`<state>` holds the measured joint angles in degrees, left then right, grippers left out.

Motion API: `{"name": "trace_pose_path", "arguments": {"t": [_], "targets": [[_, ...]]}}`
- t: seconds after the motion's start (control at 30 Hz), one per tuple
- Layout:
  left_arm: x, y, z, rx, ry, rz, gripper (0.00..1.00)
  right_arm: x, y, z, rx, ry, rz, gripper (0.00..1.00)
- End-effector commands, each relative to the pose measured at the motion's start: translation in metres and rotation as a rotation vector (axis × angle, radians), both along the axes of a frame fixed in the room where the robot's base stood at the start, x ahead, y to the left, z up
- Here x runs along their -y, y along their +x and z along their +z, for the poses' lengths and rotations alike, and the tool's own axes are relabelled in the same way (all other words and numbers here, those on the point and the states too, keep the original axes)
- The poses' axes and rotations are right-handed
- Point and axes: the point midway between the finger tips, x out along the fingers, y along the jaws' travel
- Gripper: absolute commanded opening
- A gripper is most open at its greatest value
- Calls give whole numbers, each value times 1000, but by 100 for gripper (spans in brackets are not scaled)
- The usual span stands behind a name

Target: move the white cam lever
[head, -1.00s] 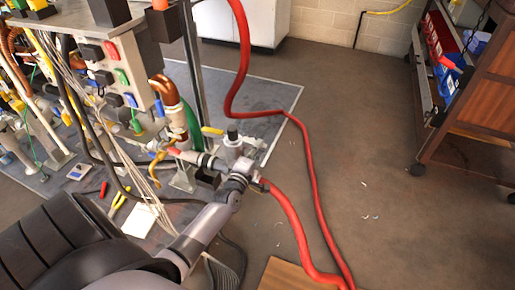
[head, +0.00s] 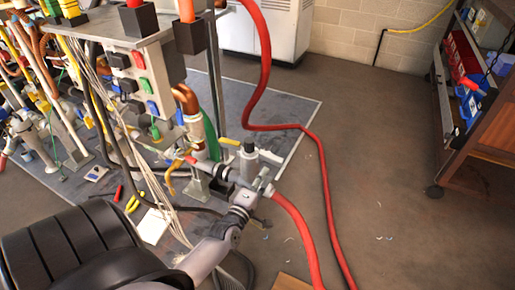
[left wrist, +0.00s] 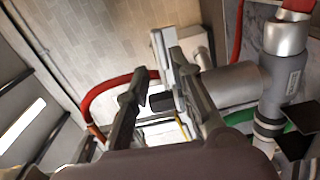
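In the head view my left gripper (head: 262,184) is at the pipe fitting where the red hose (head: 298,225) joins. The parts are small and crowded there, and I cannot separate the lever clearly from the fingers. In the left wrist view the fingers of my left gripper (left wrist: 155,88) stand apart. A pale, narrow bar, seemingly the white cam lever (left wrist: 161,52), lies close along the right finger; I cannot tell whether they touch. A grey cylindrical coupling (left wrist: 232,86) is just right of that finger. My right gripper is not in view.
The pipe rig with its switch panel (head: 145,80) fills the left of the head view. A yellow-handled valve (head: 230,141) and a black-topped white cylinder (head: 249,162) are close behind the gripper. A wooden-sided cart (head: 490,135) stands right. The floor between is mostly clear.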

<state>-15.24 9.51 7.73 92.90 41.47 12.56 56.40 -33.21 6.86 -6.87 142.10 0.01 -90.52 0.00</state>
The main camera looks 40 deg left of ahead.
Motion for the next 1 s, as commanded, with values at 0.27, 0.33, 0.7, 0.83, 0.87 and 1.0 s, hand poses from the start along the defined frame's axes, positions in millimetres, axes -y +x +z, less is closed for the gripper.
{"name": "trace_pose_path", "arguments": {"t": [0.27, 0.33, 0.7, 0.83, 0.87, 1.0], "targets": [[9, -37, 0, 0, 0, 0, 22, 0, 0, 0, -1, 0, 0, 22], [9, -40, 0, 0, 0, 1, 22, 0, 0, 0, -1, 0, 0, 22], [10, -40, 0, 1, -1, 1, 22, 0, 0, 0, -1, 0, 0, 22], [9, -40, 0, 1, -1, 1, 22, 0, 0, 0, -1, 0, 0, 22], [9, -40, 0, 1, -1, 1, 22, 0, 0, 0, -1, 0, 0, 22], [20, -39, 0, -29, 28, -34, 22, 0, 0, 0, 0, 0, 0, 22]]}}
